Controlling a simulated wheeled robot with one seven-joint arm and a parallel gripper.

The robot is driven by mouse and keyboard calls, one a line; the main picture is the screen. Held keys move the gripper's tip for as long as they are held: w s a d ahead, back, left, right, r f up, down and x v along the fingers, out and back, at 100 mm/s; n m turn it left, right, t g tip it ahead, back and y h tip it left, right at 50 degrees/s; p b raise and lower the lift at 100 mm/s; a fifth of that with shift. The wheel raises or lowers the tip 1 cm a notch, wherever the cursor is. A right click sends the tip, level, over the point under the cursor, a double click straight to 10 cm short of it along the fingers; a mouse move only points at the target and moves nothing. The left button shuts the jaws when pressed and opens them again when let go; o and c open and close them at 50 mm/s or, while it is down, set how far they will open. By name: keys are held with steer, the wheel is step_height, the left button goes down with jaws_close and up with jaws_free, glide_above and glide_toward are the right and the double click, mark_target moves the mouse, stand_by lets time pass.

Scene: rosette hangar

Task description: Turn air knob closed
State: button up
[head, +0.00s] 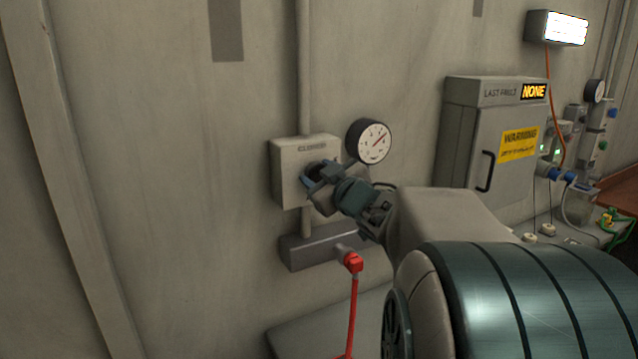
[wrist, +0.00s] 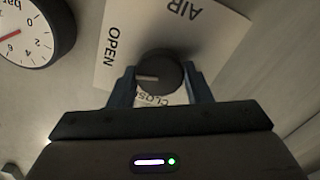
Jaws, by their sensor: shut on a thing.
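The air knob (wrist: 160,72) is a dark round knob on a pale wall plate (wrist: 220,45) marked AIR, OPEN and CLOSED. Its light pointer line points left in the wrist view, between the OPEN and CLOSED words; the CLOSED word is partly covered by my gripper. In the head view, the plate is on the front of a wall box (head: 290,172), and the knob is mostly hidden behind my fingers. My gripper (wrist: 161,88) is shut on the knob, one blue finger on each side. In the head view, my gripper (head: 313,181) reaches the box from the right.
A round pressure gauge (head: 368,141) with a red needle is close to the box's right side. Below are a grey ledge block (head: 325,247) and a red lever (head: 352,290). A grey cabinet (head: 470,150) with a handle stands farther right. The wall left is clear.

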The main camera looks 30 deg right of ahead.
steer(key=n+b, duration=0.1)
steer(key=n, duration=0.1)
steer(key=n+b, duration=0.1)
steer(key=shift+f+n+b, duration=0.2)
steer(key=shift+n+b, duration=0.15)
steer(key=shift+n, duration=0.05)
steer(key=n+b, duration=0.2)
steer(key=n, duration=0.1)
steer(key=shift+a+n, duration=0.1)
steer(key=shift+n, duration=0.2)
steer(key=n+b, duration=0.3)
steer(key=n, duration=0.1)
steer(key=shift+n+b, duration=0.85)
steer(key=shift+n, duration=0.85)
steer(key=o, duration=1)
steer(key=s, duration=1.4)
steer(key=shift+d, duration=0.25)
